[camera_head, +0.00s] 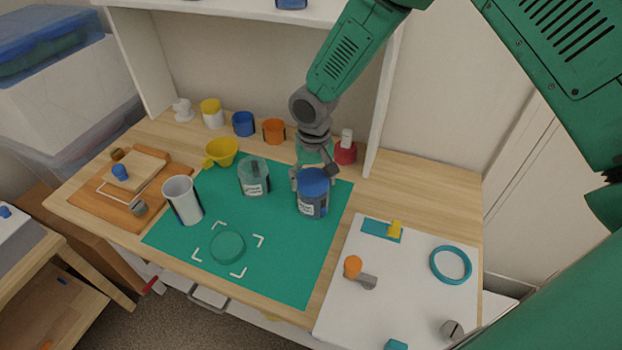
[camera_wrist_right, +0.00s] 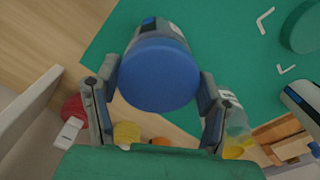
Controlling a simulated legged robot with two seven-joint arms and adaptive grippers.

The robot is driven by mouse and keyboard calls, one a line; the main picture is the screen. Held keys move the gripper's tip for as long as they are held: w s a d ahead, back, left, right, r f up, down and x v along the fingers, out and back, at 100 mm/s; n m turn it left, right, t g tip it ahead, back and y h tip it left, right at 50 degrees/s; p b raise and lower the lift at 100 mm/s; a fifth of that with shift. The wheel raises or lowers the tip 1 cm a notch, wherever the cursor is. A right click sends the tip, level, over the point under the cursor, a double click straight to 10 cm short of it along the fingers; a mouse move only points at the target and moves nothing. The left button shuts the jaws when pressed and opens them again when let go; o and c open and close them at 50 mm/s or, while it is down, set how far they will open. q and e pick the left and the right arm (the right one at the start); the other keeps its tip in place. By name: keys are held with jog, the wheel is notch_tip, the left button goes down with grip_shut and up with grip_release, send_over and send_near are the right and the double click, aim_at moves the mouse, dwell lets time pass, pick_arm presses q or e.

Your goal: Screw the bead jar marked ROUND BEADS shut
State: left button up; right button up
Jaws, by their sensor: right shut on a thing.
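A jar with a blue lid (camera_head: 313,181) stands upright on the green mat; its body (camera_head: 311,208) is dark with a white label. My right gripper (camera_head: 311,174) reaches it from behind and is shut around the lid. In the right wrist view the blue lid (camera_wrist_right: 158,76) fills the space between the two fingers, with the jar's body (camera_wrist_right: 163,30) beyond it. The lid sits on the jar; whether it is tight I cannot tell. A second, greenish clear jar (camera_head: 254,178) with a label stands to the left. Both labels are too small to read. My left gripper is not in view.
A flat green disc (camera_head: 227,247) lies inside white corner marks on the mat (camera_head: 285,270). A white cup (camera_head: 183,200) and yellow funnel (camera_head: 221,152) stand left. Several small pots line the back. A white board (camera_head: 410,290) with small parts lies right.

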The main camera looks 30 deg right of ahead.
jog(key=shift+s+d+f, duration=0.1)
jog(key=shift+d, duration=0.25)
jog(key=shift+d+m, duration=0.2)
jog(key=shift+m, duration=0.6)
jog(key=shift+m+p, duration=0.35)
jog(key=shift+m, duration=0.95)
jog(key=shift+a, duration=0.1)
jog(key=shift+a+m, duration=0.3)
jog(key=shift+a, duration=0.1)
jog(key=shift+m+p, duration=0.45)
jog(key=shift+m, duration=0.55)
jog(key=shift+d+m, duration=0.15)
jog(key=shift+m, duration=1.05)
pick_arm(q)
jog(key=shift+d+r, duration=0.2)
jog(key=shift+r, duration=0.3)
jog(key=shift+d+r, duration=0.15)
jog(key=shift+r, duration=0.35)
pick_arm(e)
jog(key=shift+w, duration=0.2)
